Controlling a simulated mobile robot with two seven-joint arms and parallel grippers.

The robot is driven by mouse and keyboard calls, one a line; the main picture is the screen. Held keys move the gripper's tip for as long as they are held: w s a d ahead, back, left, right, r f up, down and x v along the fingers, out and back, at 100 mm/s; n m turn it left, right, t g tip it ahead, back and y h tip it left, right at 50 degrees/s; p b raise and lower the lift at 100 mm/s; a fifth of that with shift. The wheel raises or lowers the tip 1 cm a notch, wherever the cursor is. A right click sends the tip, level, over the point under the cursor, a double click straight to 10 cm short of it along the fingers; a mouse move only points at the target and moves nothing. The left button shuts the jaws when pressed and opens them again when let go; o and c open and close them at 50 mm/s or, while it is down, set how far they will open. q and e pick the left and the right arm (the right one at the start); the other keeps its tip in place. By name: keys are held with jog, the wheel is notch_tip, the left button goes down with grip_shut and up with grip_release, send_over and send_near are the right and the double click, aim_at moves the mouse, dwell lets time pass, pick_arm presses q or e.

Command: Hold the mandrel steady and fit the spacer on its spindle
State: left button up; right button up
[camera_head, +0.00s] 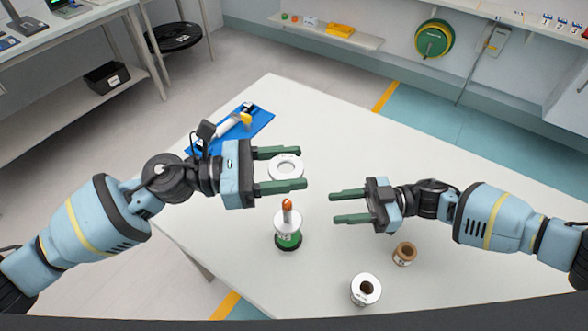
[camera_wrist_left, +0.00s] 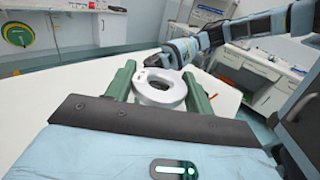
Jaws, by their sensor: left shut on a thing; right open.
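The spacer (camera_head: 286,177) is a white ring with a round hole. My left gripper (camera_head: 301,169) is shut on it, one green finger on each side. In the left wrist view the spacer (camera_wrist_left: 160,99) sits between the fingers, its hole in plain sight. The mandrel (camera_head: 289,240) stands upright on the white table, green and white with a dark foot. Its spindle (camera_head: 287,205) has an orange tip and shows below the held spacer in the picture, apart from it. My right gripper (camera_head: 334,207) is open and empty, to the right of the spindle, its fingers pointing left.
A white spool (camera_head: 363,299) and a smaller brown spool (camera_head: 404,254) stand near the table's front right. A blue mat (camera_head: 262,118) with a white and yellow tool (camera_head: 236,124) lies at the back left. The back and right of the table (camera_head: 330,120) are bare.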

aim_at(287, 212)
jog(key=a, duration=1.2)
jog(key=shift+s, duration=0.35)
grip_shut()
pick_arm(q)
jog(key=shift+f+n+t, duration=0.6)
jog(key=shift+f+t, duration=0.3)
jog(key=shift+f, duration=0.7)
